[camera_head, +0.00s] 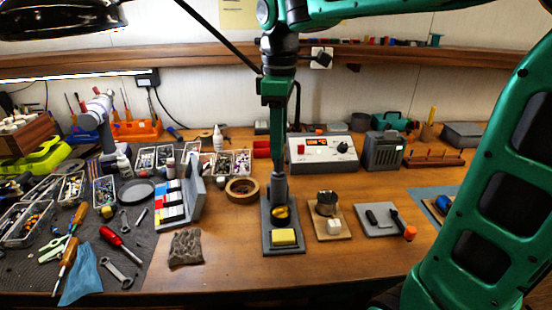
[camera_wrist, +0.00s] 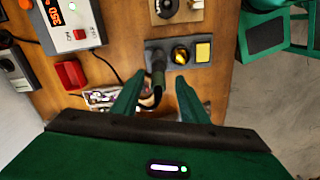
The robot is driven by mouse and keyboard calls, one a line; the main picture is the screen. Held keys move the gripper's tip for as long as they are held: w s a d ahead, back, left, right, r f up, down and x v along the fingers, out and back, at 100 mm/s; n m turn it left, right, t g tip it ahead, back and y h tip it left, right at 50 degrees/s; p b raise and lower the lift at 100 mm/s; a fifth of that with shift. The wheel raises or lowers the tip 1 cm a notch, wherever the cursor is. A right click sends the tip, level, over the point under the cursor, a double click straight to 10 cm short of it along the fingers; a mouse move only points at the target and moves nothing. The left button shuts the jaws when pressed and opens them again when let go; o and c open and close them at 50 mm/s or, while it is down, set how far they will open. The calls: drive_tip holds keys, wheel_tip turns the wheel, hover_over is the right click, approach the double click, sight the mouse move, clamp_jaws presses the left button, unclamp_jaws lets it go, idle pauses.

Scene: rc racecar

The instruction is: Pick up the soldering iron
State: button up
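The soldering iron (camera_head: 280,187) stands upright in its dark stand (camera_head: 272,240), its grey handle pointing up. The stand also holds a round brass-coloured part and a yellow sponge (camera_head: 283,237). In the wrist view the dark iron (camera_wrist: 158,72) shows end-on between my fingers, with the sponge (camera_wrist: 203,52) to its right. My gripper (camera_wrist: 159,84) is open, with a finger on either side of the iron's line. In the head view my gripper (camera_head: 279,150) points down directly above the iron. I cannot tell whether the fingers are level with the handle or touch it.
A soldering station (camera_head: 323,150) with a red display stands behind the stand. The bench front is mostly clear.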

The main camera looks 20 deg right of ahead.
sight(279, 166)
drive_tip(key=shift+w+f, duration=0.15)
drive_tip(key=shift+f, duration=1.2)
drive_tip(key=shift+w+f, duration=0.1)
drive_tip(key=shift+f, duration=1.2)
clamp_jaws()
